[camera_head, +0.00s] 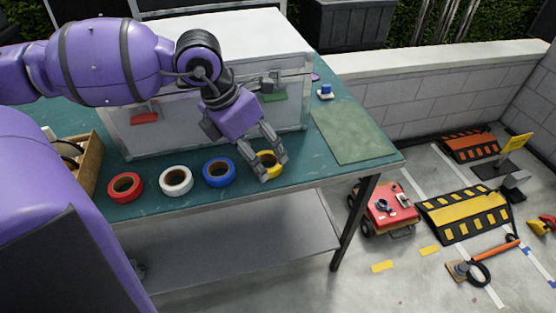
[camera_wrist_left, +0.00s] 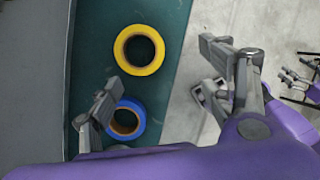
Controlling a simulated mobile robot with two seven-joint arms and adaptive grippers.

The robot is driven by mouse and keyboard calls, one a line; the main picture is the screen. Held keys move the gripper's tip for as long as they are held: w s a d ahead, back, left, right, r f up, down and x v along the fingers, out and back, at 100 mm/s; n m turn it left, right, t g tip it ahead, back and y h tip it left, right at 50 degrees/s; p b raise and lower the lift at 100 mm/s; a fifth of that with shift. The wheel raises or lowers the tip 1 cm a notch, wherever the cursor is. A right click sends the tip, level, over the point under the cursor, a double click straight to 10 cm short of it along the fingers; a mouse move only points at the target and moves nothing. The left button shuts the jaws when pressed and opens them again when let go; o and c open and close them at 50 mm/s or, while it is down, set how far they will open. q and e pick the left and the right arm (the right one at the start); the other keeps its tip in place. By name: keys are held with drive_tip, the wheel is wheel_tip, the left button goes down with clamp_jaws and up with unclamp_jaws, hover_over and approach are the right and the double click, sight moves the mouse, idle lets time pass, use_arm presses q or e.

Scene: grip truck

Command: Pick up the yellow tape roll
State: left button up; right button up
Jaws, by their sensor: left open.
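The yellow tape roll (camera_head: 266,158) lies flat near the front edge of the green table (camera_head: 300,175), at the right end of a row of rolls. My left gripper (camera_head: 270,167) is open above it, and its fingers partly cover the roll in the head view. In the left wrist view the whole yellow tape roll (camera_wrist_left: 139,50) shows, ahead of the open left gripper (camera_wrist_left: 165,85) and not between its fingertips.
A blue roll (camera_head: 219,172), a white roll (camera_head: 176,181) and a red roll (camera_head: 125,187) lie to the left. A green mat (camera_head: 347,133) lies at right. A wooden box (camera_head: 91,167) is at far left.

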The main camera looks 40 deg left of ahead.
use_arm(q)
drive_tip(key=shift+w+a+r+y, duration=0.2)
drive_tip(key=shift+w+a+y, duration=0.15)
drive_tip(key=shift+a, duration=0.15)
drive_tip(key=shift+w+a+r+y, duration=0.2)
drive_tip(key=shift+w+a+y, duration=0.15)
drive_tip(key=shift+a, duration=0.15)
drive_tip(key=shift+b+x, duration=0.65)
drive_tip(key=shift+x, duration=0.45)
drive_tip(key=x, duration=0.2)
drive_tip(key=w+x, duration=0.1)
drive_tip(key=x, duration=0.1)
drive_tip(key=shift+d+f, duration=0.25)
drive_tip(key=shift+d, duration=0.05)
drive_tip(key=shift+c, duration=0.3)
drive_tip(key=c, duration=1.1)
